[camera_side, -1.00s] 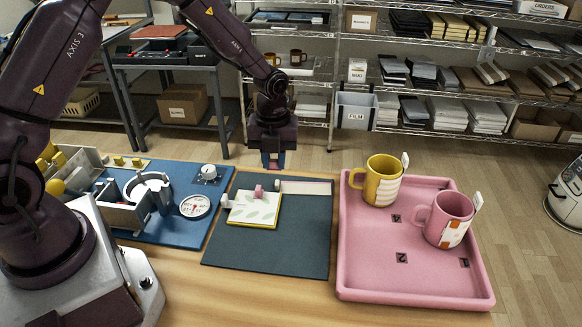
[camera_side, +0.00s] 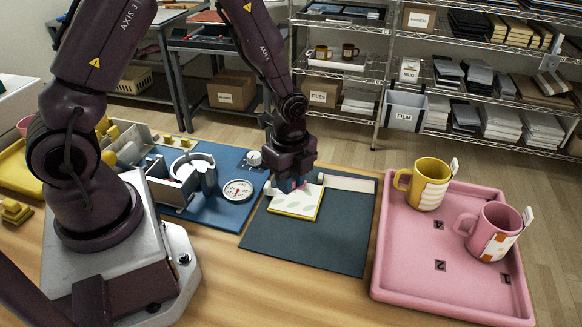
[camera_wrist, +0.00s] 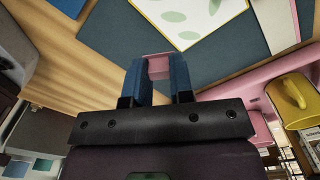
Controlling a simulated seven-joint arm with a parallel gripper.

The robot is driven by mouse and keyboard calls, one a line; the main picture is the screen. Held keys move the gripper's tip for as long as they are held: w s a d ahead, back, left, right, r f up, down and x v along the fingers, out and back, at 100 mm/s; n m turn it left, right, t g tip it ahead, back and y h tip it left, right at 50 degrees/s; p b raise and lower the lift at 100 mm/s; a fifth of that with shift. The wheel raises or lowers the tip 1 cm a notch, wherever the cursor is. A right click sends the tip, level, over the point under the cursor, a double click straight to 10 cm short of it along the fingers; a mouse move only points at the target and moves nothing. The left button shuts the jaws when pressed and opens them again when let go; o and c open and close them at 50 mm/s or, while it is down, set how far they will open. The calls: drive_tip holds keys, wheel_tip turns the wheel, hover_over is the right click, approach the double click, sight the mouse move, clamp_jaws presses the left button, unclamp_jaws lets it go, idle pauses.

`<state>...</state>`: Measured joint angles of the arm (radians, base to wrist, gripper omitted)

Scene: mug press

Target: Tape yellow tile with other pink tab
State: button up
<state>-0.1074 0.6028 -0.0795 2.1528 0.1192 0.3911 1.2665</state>
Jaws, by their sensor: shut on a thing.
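The yellow-edged tile (camera_side: 298,204), white with green leaf shapes, lies flat on the dark mat; part of it shows in the wrist view (camera_wrist: 190,16). My gripper (camera_side: 290,186) is over the tile's far left part in the side view and hides some of it. In the wrist view my gripper (camera_wrist: 158,72) has its blue fingers shut on a small pink tab (camera_wrist: 158,66). The tile appears a little beyond the fingertips there. Whether the tab touches the tile, I cannot tell. Another pink tab on the tile is not clearly visible now.
The dark mat (camera_side: 315,244) has clear room in front of the tile. A pale strip (camera_side: 349,183) lies along its far edge. A blue board with a white press and dial (camera_side: 237,190) is to the left. A pink tray (camera_side: 405,280) holds a yellow mug (camera_side: 428,185) and pink mug (camera_side: 490,232).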

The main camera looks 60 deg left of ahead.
sight(292, 210)
drive_tip(key=n, duration=0.4)
drive_tip(key=shift+w+a+f, duration=0.1)
drive_tip(key=shift+a+f, duration=0.05)
drive_tip(key=shift+f, duration=0.2)
drive_tip(key=n, duration=0.5)
drive_tip(key=shift+w+f, duration=0.1)
drive_tip(key=shift+w, duration=0.15)
drive_tip(key=shift+f, duration=2.5)
drive_tip(key=shift+f, duration=0.5)
drive_tip(key=o, duration=0.8)
